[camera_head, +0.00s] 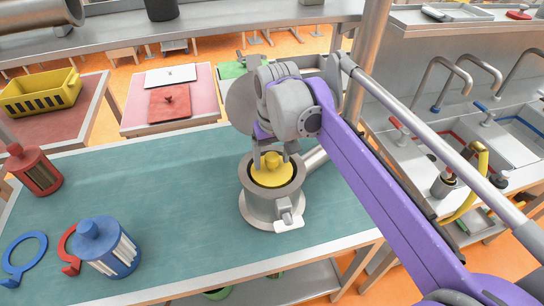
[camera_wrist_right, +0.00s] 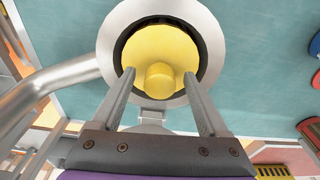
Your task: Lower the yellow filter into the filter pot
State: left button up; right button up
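The yellow filter (camera_head: 271,173) sits inside the grey metal filter pot (camera_head: 273,207), its round top a little below the pot's rim and its knob pointing up. In the right wrist view the filter (camera_wrist_right: 160,50) lies within the pot's rim (camera_wrist_right: 104,55), with a dark gap around it. My right gripper (camera_head: 275,158) is directly above the pot. In the right wrist view its fingers (camera_wrist_right: 158,75) are apart on either side of the knob, with clear space to both, so it is open and holds nothing. The filter's lower part is hidden in the pot. My left gripper is not in view.
The pot stands on a teal table (camera_head: 185,190). A blue filter (camera_head: 106,247), a red filter (camera_head: 35,170) and ring-shaped tools (camera_head: 24,250) are on its left side. Sinks with taps (camera_head: 430,150) are at right. The table's middle is clear.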

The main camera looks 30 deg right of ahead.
jog(key=r, duration=0.7)
jog(key=s+r+p, duration=0.1)
jog(key=r, duration=0.2)
jog(key=shift+s+a+r, duration=0.1)
jog(key=shift+r, duration=0.25)
